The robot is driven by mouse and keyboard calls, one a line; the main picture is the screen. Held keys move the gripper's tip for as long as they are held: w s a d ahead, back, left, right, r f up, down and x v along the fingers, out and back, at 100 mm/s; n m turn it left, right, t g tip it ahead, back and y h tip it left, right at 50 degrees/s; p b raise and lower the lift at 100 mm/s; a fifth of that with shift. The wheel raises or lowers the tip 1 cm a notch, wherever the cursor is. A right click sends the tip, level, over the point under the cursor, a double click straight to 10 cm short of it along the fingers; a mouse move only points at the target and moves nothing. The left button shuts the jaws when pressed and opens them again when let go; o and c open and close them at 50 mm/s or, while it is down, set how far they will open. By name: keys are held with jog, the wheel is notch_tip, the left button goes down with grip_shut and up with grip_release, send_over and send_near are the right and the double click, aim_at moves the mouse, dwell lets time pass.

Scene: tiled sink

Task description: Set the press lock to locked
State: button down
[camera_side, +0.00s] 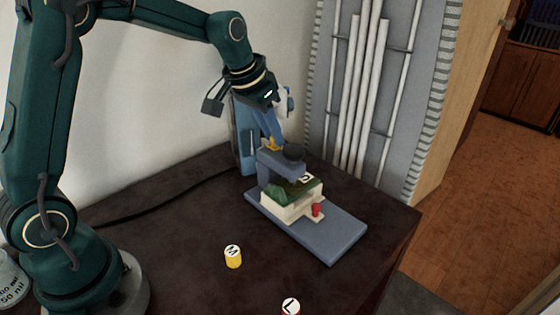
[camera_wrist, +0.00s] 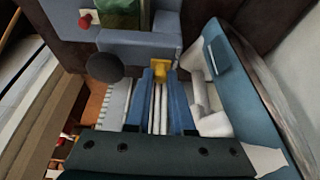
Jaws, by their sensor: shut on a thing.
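The press (camera_side: 279,164) is a blue-grey frame on a flat base plate (camera_side: 335,243), standing near the right part of the dark counter. A small yellow piece (camera_side: 273,145), probably the press lock, stands at the top rear of the frame. My gripper (camera_side: 270,132) comes down from above and is shut on this yellow piece. In the wrist view, the yellow piece (camera_wrist: 160,66) sits between the tips of my blue fingers (camera_wrist: 160,80). A dark round knob (camera_side: 294,152) is beside it. The fingers partly hide the yellow piece, and I cannot read its lock setting.
Under the press arm is a cream block (camera_side: 286,206) with a green part (camera_side: 291,187) and a red knob (camera_side: 316,210). A yellow "M" cylinder (camera_side: 233,258) and an "L" piece (camera_side: 290,306) stand in front. A tall blue object (camera_side: 242,140) stands behind. White pipes (camera_side: 365,90) rise beyond.

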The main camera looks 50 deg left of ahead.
jog(key=shift+s, duration=1.15)
jog(key=c, duration=0.8)
grip_release()
jog(key=shift+o, duration=0.2)
jog(key=shift+v, duration=2.6)
